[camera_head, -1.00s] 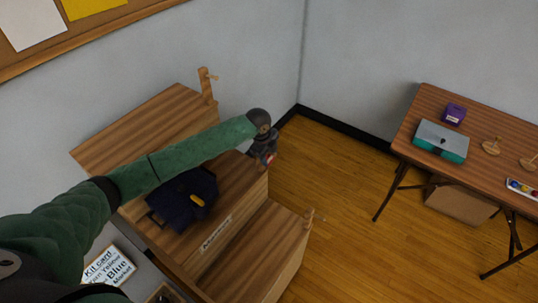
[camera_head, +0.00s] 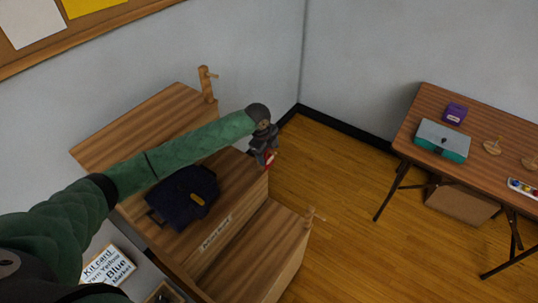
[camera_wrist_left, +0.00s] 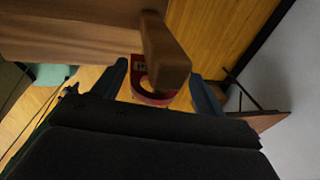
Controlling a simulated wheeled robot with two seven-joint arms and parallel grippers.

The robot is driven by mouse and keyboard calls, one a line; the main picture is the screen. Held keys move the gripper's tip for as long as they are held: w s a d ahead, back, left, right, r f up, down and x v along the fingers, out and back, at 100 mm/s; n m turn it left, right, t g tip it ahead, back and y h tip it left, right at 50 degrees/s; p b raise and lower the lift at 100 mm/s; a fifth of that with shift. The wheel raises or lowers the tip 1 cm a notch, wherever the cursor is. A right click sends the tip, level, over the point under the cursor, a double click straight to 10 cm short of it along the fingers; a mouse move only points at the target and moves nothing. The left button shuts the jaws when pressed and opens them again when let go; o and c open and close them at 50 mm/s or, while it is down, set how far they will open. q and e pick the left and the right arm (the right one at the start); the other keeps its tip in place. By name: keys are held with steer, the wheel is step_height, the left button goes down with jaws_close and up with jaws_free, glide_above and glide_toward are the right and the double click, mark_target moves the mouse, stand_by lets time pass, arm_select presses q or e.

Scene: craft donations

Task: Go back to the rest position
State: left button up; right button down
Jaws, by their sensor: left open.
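My left gripper (camera_head: 268,157) is at the right end of the middle step of the wooden stepped stand. In the left wrist view my left gripper (camera_wrist_left: 161,90) has its two blue-grey fingers wide apart. A red thing with a rounded opening and a small pale label (camera_wrist_left: 152,98) shows between them, partly behind a wooden peg (camera_wrist_left: 164,52). Whether it hangs on the peg I cannot tell. A bit of red (camera_head: 269,158) also shows by the gripper in the head view. My right gripper is not in view.
A dark blue bag (camera_head: 183,198) lies on the middle step. A table (camera_head: 484,160) at right bears a teal box (camera_head: 442,141) and purple box (camera_head: 454,114). Floor between is clear.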

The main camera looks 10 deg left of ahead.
arm_select(q)
steer(key=b+v, duration=0.2)
steer(key=v, duration=0.4)
steer(key=shift+r, duration=0.2)
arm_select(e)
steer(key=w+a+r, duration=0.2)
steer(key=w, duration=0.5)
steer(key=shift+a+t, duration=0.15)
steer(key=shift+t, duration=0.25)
